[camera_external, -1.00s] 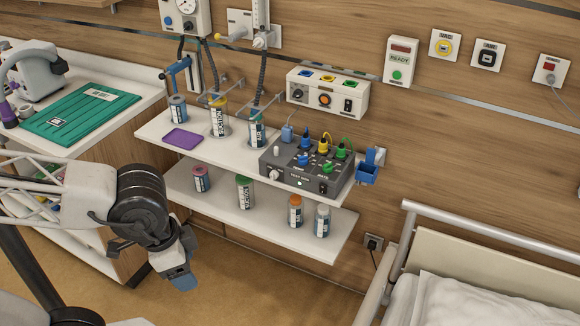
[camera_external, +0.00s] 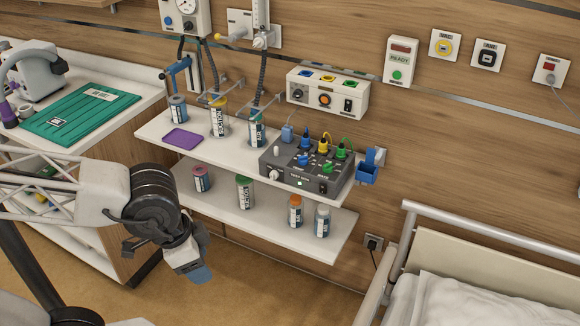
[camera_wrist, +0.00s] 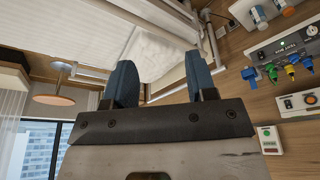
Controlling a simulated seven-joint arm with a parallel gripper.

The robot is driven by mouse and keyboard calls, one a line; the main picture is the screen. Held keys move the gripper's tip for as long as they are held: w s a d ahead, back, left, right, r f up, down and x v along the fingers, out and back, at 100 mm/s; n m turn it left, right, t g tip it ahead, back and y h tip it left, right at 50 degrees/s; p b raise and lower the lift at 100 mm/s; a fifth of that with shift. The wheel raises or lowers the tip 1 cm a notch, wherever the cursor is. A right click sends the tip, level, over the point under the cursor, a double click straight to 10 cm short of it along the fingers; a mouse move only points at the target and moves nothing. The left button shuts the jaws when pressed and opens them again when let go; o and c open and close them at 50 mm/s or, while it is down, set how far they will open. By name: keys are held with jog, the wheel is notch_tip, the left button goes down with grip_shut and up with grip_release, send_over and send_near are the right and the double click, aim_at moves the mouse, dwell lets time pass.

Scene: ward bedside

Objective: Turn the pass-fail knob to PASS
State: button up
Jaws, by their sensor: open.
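The dark grey test box (camera_external: 300,172) stands at the right end of the upper shelf, with several knobs and blue, yellow and green plugs on its top. A white knob (camera_external: 273,174) is on its front left; the pass-fail label is too small to read. The box also shows at the upper right of the wrist view (camera_wrist: 284,48). My gripper (camera_external: 200,272) hangs low in front of the shelves, apart from the box. In the wrist view its two blue fingers (camera_wrist: 124,84) are spread with nothing between them.
Labelled bottles stand on the upper shelf (camera_external: 150,130) and lower shelf (camera_external: 270,227). A purple tray (camera_external: 183,139) lies on the upper shelf. A wall unit (camera_external: 327,95) is above the box, and a blue holder (camera_external: 368,172) is right of it. A bed rail (camera_external: 480,232) stands at the right.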

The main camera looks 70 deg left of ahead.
jog(key=w+a+f+n+t+y, duration=0.25)
jog(key=w+a+f, duration=0.25)
jog(key=w+a, duration=0.6)
jog(key=w+a+f+n+t+y, duration=0.15)
jog(key=w+a+f+t, duration=0.35)
jog(key=w+a, duration=0.6)
jog(key=n+t+y, duration=0.2)
jog(key=n+y, duration=0.3)
jog(key=y, duration=0.4)
send_near(271, 177)
jog(key=x, duration=0.2)
jog(key=shift+r, duration=0.1)
jog(key=shift+x, duration=3.9)
